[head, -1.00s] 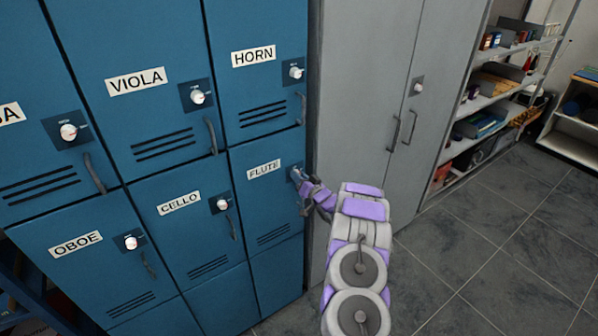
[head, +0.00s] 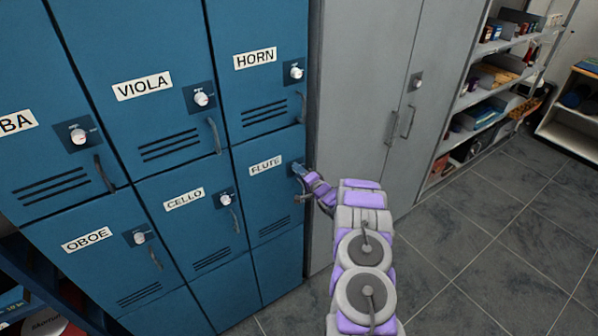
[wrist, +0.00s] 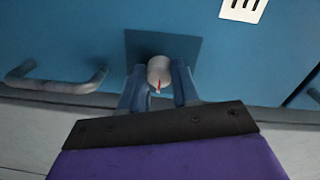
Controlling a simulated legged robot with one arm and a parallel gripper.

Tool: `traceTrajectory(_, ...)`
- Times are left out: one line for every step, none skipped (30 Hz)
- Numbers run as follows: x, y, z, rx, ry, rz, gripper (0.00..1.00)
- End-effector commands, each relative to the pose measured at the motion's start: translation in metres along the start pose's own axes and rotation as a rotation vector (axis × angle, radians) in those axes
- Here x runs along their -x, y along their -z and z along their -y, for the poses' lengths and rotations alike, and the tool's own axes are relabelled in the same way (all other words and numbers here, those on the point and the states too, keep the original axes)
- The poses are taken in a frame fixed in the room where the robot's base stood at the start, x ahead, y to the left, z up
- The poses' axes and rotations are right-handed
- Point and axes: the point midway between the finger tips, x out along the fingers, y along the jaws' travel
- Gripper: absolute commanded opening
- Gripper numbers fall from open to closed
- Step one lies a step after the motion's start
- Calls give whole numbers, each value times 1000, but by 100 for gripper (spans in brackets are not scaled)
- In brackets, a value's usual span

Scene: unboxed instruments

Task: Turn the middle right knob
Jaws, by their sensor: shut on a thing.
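The middle right knob is on the blue FLUTE locker door (head: 262,190). In the wrist view this white knob (wrist: 159,69) with a red mark sits on a dark square plate (wrist: 138,44). My gripper (wrist: 158,84) has one finger on each side of the knob and is shut on it. In the head view my gripper (head: 299,171) reaches the FLUTE door from the right and hides the knob. The door looks closed.
A curved handle (wrist: 60,84) is left of the knob in the wrist view. Other knobs are on HORN (head: 296,73), VIOLA (head: 202,99) and CELLO (head: 227,200). A grey cabinet (head: 350,110) stands right of the lockers. The floor (head: 480,250) on the right is clear.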

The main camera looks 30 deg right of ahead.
Motion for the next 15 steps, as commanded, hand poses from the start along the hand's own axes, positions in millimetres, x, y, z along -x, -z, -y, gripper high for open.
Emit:
traceTrajectory(2, 3, -2, -17, -4, -6, 0)
traceTrajectory(2, 3, -2, -26, -4, -6, 0)
traceTrajectory(2, 3, -2, -35, -4, -5, 0)
traceTrajectory(2, 3, -2, -42, -4, -5, 0)
traceTrajectory(2, 3, -2, -48, -4, -5, 0)
traceTrajectory(2, 3, -2, -54, -4, -5, 0)
traceTrajectory(2, 3, -2, -57, -4, -5, 0)
traceTrajectory(2, 3, -2, -59, -4, -5, 0)
traceTrajectory(2, 3, -2, -62, -4, -5, 0)
traceTrajectory(2, 3, -2, -63, -4, -5, 0)
traceTrajectory(2, 3, -2, -64, -4, -5, 0)
traceTrajectory(2, 3, -3, -65, -4, -5, 0)
traceTrajectory(2, 3, -3, -66, -4, -5, 0)
traceTrajectory(2, 3, -3, -66, -4, -5, 0)
traceTrajectory(2, 3, -3, -66, -4, -5, 0)
